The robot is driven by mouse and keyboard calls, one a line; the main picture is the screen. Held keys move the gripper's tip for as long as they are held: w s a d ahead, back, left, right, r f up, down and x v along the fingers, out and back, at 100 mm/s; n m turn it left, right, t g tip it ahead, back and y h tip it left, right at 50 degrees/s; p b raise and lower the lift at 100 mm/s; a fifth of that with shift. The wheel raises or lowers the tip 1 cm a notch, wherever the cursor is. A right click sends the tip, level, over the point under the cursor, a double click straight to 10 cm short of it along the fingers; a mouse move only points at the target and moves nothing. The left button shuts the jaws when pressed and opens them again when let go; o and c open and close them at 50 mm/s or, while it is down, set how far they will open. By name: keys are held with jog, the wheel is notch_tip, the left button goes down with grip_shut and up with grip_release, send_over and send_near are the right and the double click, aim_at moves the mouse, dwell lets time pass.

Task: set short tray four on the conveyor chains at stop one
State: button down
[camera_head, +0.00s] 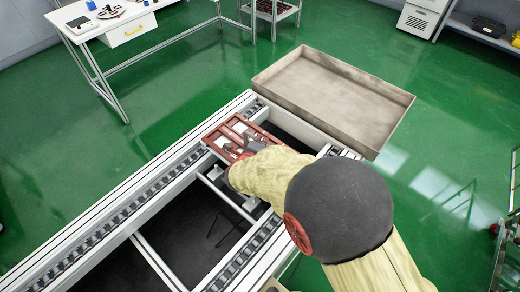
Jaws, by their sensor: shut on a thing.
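A red-brown tray (216,149) with dividers and pale patches inside is at the far end of the conveyor (150,255), over or on the left chain (124,208). I cannot tell whether it touches the chain. My gripper (247,149) is shut on the tray, near its right part. My forearm and wrist hide the tray's right side and part of the right chain (240,263). No number on the tray and no mark for stop one can be read.
A large empty beige bin (335,98) stands beyond the conveyor's far end. A white workbench (105,25) with small items is at the upper left. A wheeled metal frame (505,235) is at the right. Green floor lies free between them.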

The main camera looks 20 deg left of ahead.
jog(key=shift+w+a+f, duration=0.25)
jog(key=shift+f, duration=0.15)
jog(key=shift+w+a+f+b, duration=0.1)
jog(key=shift+f+b, duration=0.95)
jog(key=shift+f, duration=0.45)
jog(key=shift+f, duration=0.1)
jog(key=c, duration=1.9)
grip_release()
jog(key=shift+f, duration=0.1)
jog(key=shift+s+r, duration=0.2)
jog(key=shift+r, duration=0.05)
jog(key=shift+p+v, duration=1.85)
jog(key=shift+v, duration=4)
